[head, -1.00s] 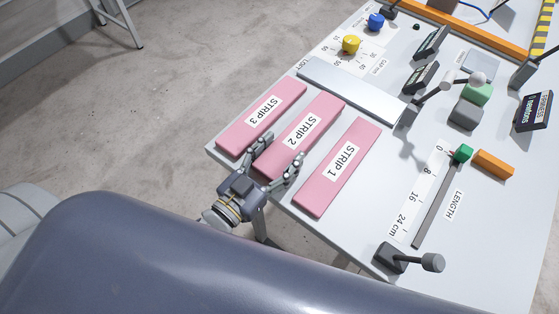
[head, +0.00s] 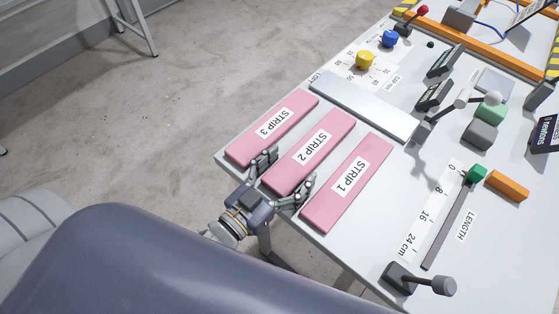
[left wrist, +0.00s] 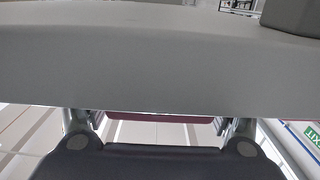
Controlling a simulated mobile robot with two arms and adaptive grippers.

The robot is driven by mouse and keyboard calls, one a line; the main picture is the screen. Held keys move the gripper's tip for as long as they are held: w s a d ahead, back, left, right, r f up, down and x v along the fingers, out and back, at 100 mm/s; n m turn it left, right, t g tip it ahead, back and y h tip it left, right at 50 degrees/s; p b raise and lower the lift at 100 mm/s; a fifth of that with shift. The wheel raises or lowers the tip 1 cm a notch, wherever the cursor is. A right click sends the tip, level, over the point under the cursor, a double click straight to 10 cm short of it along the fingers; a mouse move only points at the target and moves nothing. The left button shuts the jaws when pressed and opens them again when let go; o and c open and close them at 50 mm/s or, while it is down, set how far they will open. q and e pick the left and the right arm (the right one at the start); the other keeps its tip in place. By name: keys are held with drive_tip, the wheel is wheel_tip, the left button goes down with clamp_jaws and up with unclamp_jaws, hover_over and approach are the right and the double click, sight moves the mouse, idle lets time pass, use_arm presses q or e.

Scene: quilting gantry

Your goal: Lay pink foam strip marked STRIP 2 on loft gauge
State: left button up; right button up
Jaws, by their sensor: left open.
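The pink foam strip marked STRIP 2 (head: 327,133) lies flat on the table between two other pink strips. My left gripper (head: 287,168) is open at its near end, one finger toward each long side. I cannot tell whether the fingers touch it. In the left wrist view a dark pink edge (left wrist: 160,117) shows between the fingers; which strip it is cannot be read. The loft gauge (head: 362,110), a flat silvery plate beside the LOFT lettering, lies past the far ends of the strips and looks bare. My right gripper is not in view.
STRIP 3 (head: 290,110) and STRIP 1 (head: 365,160) flank the strip closely.

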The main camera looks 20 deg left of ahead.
sight(271, 188)
use_arm(q)
drive_tip(key=shift+s+a, duration=0.1)
drive_tip(key=shift+s, duration=0.15)
drive_tip(key=b+v, duration=0.1)
drive_tip(key=v, duration=0.8)
drive_tip(key=shift+s+a+b, duration=0.1)
drive_tip(key=shift+s+b, duration=0.15)
drive_tip(key=shift+b, duration=0.1)
drive_tip(key=shift+v, duration=0.9)
drive_tip(key=shift+r, duration=0.1)
